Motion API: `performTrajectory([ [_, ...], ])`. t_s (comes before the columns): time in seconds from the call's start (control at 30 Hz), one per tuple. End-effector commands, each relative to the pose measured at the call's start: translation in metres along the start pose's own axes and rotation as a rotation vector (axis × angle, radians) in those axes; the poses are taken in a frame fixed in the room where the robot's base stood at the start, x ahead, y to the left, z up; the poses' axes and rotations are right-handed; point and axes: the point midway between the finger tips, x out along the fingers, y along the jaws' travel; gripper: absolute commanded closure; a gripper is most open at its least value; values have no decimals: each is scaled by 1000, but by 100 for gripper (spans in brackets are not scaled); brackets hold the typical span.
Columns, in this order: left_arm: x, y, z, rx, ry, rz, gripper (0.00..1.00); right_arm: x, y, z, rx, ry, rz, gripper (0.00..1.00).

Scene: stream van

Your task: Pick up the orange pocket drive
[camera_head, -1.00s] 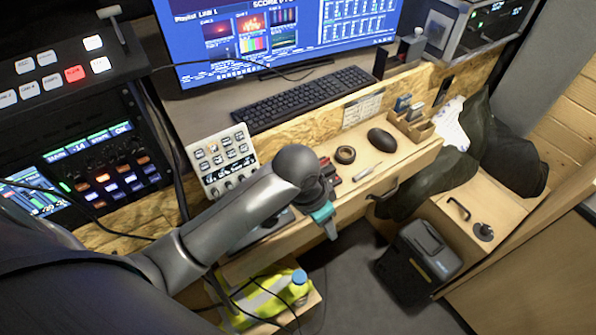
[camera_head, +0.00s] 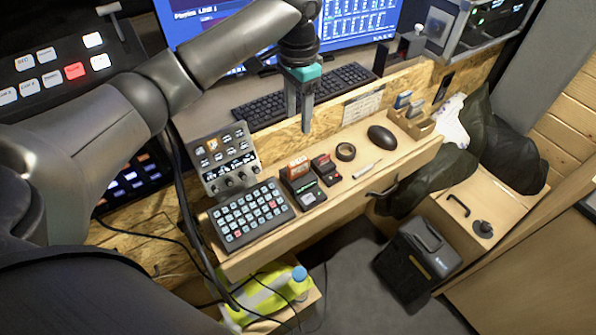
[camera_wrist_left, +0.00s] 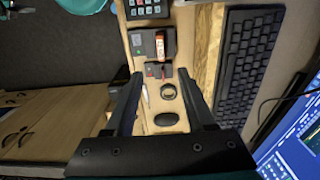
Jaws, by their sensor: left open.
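In the left wrist view, the open fingers (camera_wrist_left: 159,76) frame the ledge. My right gripper is in neither view.
A black and red item (camera_head: 325,169), tape roll (camera_head: 345,152), pen (camera_head: 366,170) and mouse (camera_head: 381,138) lie to the right. A keypad (camera_head: 250,216) and tilted control panel (camera_head: 225,160) stand left. The keyboard (camera_head: 300,95) is behind the ledge.

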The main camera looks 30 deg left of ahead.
Motion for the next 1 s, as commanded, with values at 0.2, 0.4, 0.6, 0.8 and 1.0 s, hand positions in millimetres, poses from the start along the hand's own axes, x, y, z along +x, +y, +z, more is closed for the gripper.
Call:
performTrajectory([
  [0.2, 51, 0, 1, 0, -4, 1, 45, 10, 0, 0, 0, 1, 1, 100],
  [0.4, 82, 0, 0, -1, -2, 1, 45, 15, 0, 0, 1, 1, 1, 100],
  [0.6, 94, 0, 0, 1, -1, 0, 45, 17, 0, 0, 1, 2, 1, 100],
  [0.8, 124, -1, 0, 1, -2, 0, 45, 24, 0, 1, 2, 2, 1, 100],
  [1.0, 141, -1, 0, 0, 0, -1, 45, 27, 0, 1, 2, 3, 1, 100],
])
